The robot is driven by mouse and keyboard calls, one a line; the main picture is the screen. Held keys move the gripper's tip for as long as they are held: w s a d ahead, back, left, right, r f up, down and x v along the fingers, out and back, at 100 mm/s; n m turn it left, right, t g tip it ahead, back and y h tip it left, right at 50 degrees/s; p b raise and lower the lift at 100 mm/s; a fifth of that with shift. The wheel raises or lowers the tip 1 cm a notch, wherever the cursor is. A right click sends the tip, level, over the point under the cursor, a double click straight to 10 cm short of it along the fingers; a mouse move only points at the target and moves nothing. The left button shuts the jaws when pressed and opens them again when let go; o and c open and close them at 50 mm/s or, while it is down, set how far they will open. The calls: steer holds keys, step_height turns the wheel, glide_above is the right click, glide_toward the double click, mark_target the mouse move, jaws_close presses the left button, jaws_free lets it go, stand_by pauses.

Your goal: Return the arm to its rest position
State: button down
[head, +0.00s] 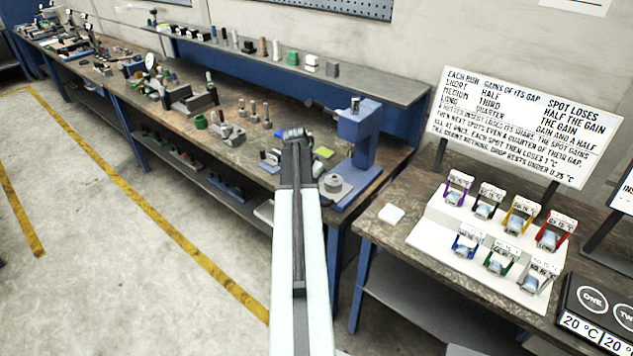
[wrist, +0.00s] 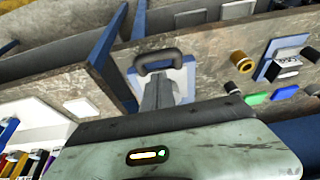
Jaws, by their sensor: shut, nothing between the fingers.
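My arm (head: 300,235) reaches out from the bottom of the head view, long and pale with a dark strip on top. My gripper (head: 297,134) is at its far end, dark and shut with nothing held. It appears over the front part of the long workbench, left of a blue press-like stand (head: 362,135); its height above the bench is hard to judge. In the wrist view, the pale housing of my wrist (wrist: 190,148) fills the lower part, with a small lit strip on it.
The long workbench (head: 235,148) holds several tools and metal parts. A second bench at right carries a white stepped stand (head: 455,232) with coloured clips, a white pad (head: 391,214) and a text sign (head: 525,125). Open floor (head: 100,260) with yellow lines lies at left.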

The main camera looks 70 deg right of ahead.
steer(key=p+v, duration=0.1)
steer(key=v, duration=0.2)
steer(key=shift+s+d+r, duration=0.1)
steer(key=shift+s, duration=0.1)
